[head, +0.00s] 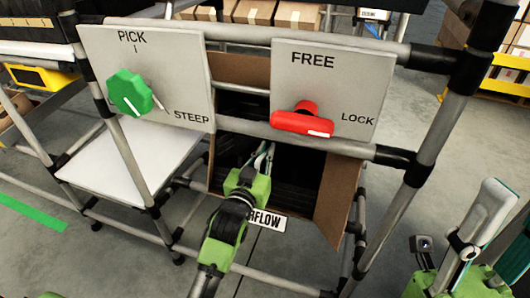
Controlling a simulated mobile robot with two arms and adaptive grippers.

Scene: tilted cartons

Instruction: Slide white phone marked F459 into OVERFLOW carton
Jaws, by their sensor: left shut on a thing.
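The brown OVERFLOW carton (338,200) sits tilted in the pipe rack, its open mouth facing me and its inside dark. Its white label (267,221) is partly covered by my left arm, leaving only the end "RFLOW" readable. My left gripper (264,156) is at the carton's mouth, shut on a thin, pale thing that I take to be the white phone. Only a sliver of it shows, and no F459 mark can be read. Dark, ridged shapes fill the lower part of the carton.
A PICK/STEEP panel (190,70) with a green knob (130,92) and a FREE/LOCK panel (350,85) with a red handle (300,122) hang above the opening. Grey pipes (290,130) cross above it. A white shelf (130,170) lies left.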

